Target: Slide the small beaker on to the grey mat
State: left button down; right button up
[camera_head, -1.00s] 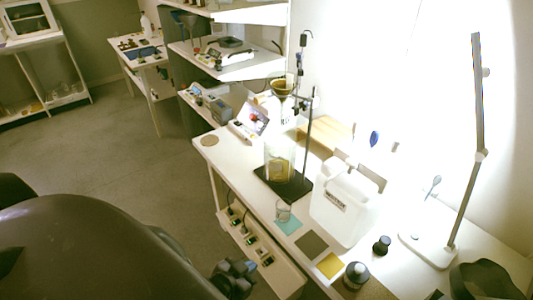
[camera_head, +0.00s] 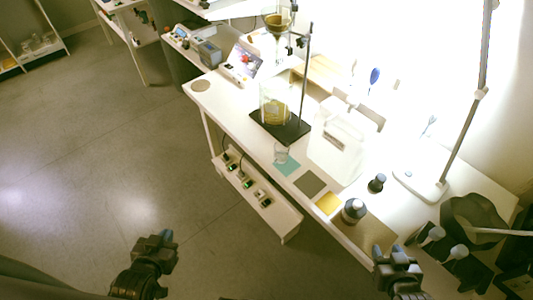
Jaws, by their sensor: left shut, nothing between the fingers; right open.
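The small clear beaker (camera_head: 281,153) stands upright at the back left part of a teal mat (camera_head: 288,169) near the table's front edge. The grey mat (camera_head: 310,184) lies bare just to its right and nearer. My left gripper (camera_head: 155,242) is shut and empty, out over the floor at lower left, well apart from the table. My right gripper (camera_head: 395,252) is open and empty near the table's front edge at lower right, far from the beaker.
A large beaker (camera_head: 268,106) stands on a black stand base (camera_head: 281,127) behind. A white container (camera_head: 334,150) and a small black-capped jar (camera_head: 377,183) stand at the back.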

aim_at(281, 148)
jog(key=z, duration=0.45)
jog(key=j+z, duration=0.15)
jog(key=z, duration=0.25)
jog(key=j+z, duration=0.1)
jog(key=z, duration=0.8)
jog(key=k+j+z, duration=0.2)
jog(key=j+z, duration=0.25)
jog(key=k+j+z, duration=0.15)
jog(key=z, duration=0.3)
jog(key=k+j+z, duration=0.2)
jog(key=k, duration=0.2)
jog(key=k+j+z, duration=0.1)
jog(key=k+z, duration=0.15)
jog(key=k, duration=0.2)
jog(key=k+j, duration=0.15)
jog(key=k, duration=0.2)
jog(key=k+j, duration=0.1)
jog(key=k, duration=0.3)
